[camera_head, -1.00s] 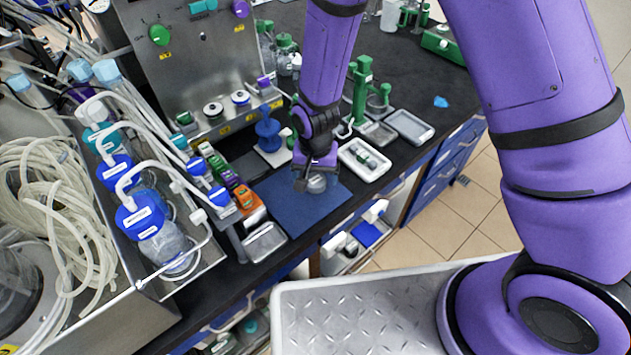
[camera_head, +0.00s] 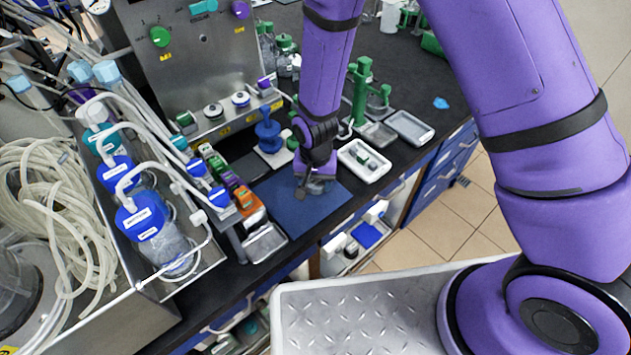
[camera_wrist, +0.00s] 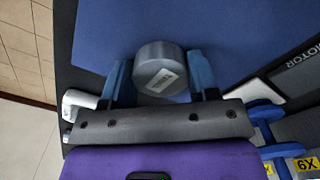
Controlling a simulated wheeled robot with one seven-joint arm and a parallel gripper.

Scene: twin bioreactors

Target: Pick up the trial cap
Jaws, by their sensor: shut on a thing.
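The trial cap (camera_wrist: 160,68), a grey round piece with a small white label, is between the two blue fingers of my gripper (camera_wrist: 160,78) in the wrist view. My gripper is shut on it. The cap is over or on the blue mat (camera_wrist: 240,30); I cannot tell whether it touches the mat. In the head view my gripper (camera_head: 312,187) is low over the blue mat (camera_head: 285,207), and the cap is mostly hidden behind it.
A white tray with small parts (camera_head: 364,160) lies right of the mat. A blue stand (camera_head: 268,132) is behind it, and a row of coloured blocks (camera_head: 232,184) is to the left. A metal tray (camera_head: 265,243) lies front left. The bench's front edge is close.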

